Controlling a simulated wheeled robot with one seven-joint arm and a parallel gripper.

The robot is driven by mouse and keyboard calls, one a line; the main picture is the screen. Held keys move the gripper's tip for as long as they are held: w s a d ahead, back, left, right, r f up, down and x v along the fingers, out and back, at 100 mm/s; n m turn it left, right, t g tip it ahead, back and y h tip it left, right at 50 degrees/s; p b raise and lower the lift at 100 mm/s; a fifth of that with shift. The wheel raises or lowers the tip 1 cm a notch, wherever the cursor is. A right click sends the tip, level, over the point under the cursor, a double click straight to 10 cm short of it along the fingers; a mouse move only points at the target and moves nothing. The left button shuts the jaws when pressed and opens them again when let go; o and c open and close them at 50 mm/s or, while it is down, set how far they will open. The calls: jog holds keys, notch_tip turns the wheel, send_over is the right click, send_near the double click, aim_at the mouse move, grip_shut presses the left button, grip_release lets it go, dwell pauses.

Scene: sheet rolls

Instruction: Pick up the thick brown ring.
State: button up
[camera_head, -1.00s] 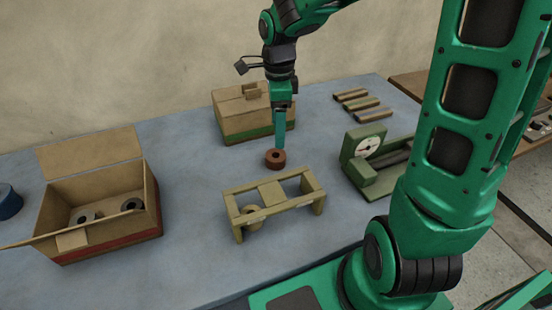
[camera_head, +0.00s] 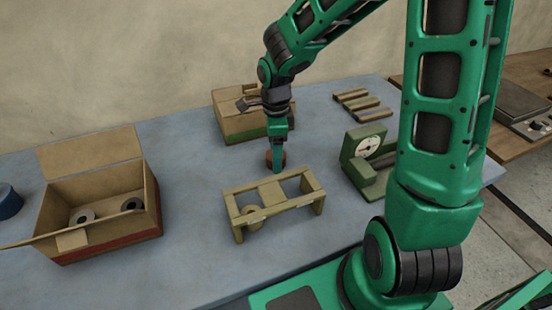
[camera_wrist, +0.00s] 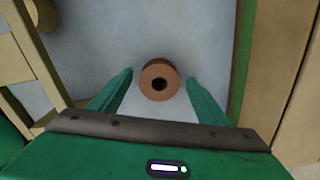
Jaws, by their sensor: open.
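The thick brown ring (camera_head: 270,160) lies on the blue-grey table, between the wooden frame and the closed cardboard box. In the wrist view the ring (camera_wrist: 146,76) shows its dark central hole, facing the camera. My gripper (camera_head: 276,160) is above the ring and partly hides it in the head view. In the wrist view my gripper (camera_wrist: 160,80) is open, with one green finger to the left of the ring and one to the right. The fingers appear apart from the ring, with nothing held. The exact height of the fingertips over the table is hard to tell.
A wooden frame (camera_head: 272,190) with a pale roll (camera_head: 253,222) stands in front of the ring. A closed box (camera_head: 228,122) stands behind it. An open box (camera_head: 106,232) with rolls is at left; a green scale (camera_head: 352,160) and brown tubes (camera_head: 362,108) are at right.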

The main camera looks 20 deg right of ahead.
jog(key=c, duration=1.2)
jog(key=shift+r, duration=0.1)
